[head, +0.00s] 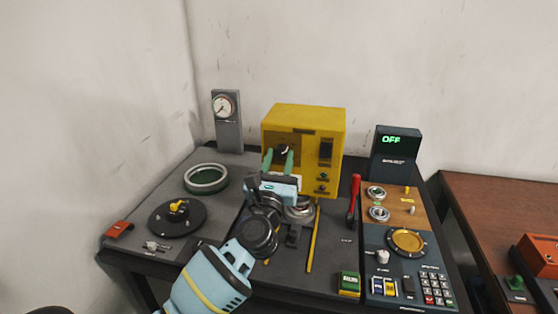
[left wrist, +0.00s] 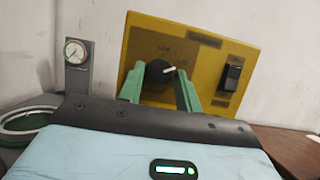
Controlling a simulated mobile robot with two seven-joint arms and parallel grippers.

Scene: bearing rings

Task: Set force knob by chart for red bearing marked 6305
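The yellow box (head: 303,122) stands at the back of the bench and carries a black knob (left wrist: 158,73) with a white pointer. In the left wrist view the pointer tilts to the right, between two small printed words that I cannot read surely. My left gripper (head: 278,158) is in front of the box. Its green fingers are apart, one on each side of the knob, with gaps showing; I cannot tell whether they reach around it. My right gripper is not in view. I can make out no chart and no red bearing marked 6305.
A dial gauge (head: 224,106) stands left of the box. A green-and-silver ring (head: 206,179) and a black disc (head: 178,216) lie at left. A red lever (head: 354,195) stands right, beside a panel with a display reading OFF (head: 391,140). A brown table (head: 500,215) is at far right.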

